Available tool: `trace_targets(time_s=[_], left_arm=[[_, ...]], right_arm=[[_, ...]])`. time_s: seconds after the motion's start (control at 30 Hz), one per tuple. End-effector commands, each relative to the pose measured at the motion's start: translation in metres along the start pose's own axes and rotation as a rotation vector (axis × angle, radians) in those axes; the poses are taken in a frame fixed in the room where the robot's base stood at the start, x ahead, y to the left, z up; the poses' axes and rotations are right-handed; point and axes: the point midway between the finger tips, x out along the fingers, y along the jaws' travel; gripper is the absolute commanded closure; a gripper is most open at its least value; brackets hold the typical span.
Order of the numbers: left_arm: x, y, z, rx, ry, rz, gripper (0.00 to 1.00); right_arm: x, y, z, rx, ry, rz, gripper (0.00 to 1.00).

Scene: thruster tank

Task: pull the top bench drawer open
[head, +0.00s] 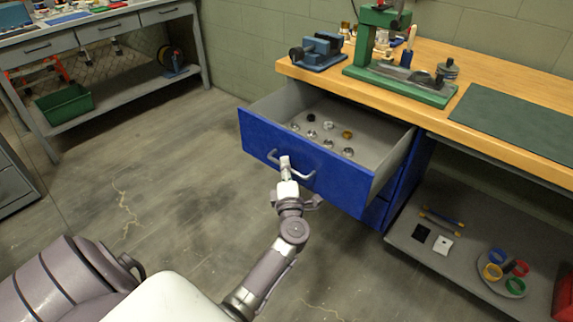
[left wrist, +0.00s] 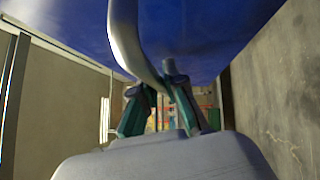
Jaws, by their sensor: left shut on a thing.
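The top bench drawer (head: 305,162) has a blue front and grey inner walls. It stands well out from under the wooden bench top, with its inside in plain view. Its pale bar handle (head: 307,179) is on the blue front. My left gripper (head: 286,170) is at the handle's left part and shut on it. In the left wrist view the two dark fingertips (left wrist: 158,85) close around the curved handle (left wrist: 127,38), below the blue drawer front (left wrist: 200,30). My right gripper is in neither view.
Several small metal parts (head: 328,144) lie in the drawer. The wooden bench top (head: 500,70) carries a blue vise (head: 318,51), a green press (head: 400,88) and a dark green mat (head: 515,123). A grey lower shelf (head: 455,262) holds rings. The floor (head: 150,180) left of the drawer is clear.

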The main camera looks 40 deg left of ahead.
Motion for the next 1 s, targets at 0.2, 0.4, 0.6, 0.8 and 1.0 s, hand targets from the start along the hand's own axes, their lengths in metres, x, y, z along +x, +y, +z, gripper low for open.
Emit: trace_targets(time_s=[0.2, 0.4, 0.6, 0.8, 1.0], left_arm=[[-0.001, -0.001, 0.001, 0.000, -0.002, -0.003, 1.00], [-0.001, -0.001, 0.001, 0.000, -0.002, -0.002, 0.63], [0.000, -0.001, 0.000, 0.000, -0.001, -0.001, 0.63], [-0.008, -0.001, 0.000, 0.000, -0.001, -0.003, 0.63], [-0.043, -0.002, 0.000, 0.001, -0.001, -0.006, 0.63]], right_arm=[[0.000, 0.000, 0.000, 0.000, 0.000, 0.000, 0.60], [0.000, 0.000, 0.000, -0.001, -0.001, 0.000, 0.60], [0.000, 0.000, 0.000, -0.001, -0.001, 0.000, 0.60], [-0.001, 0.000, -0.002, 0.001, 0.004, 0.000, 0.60], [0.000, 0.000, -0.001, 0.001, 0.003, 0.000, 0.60]])
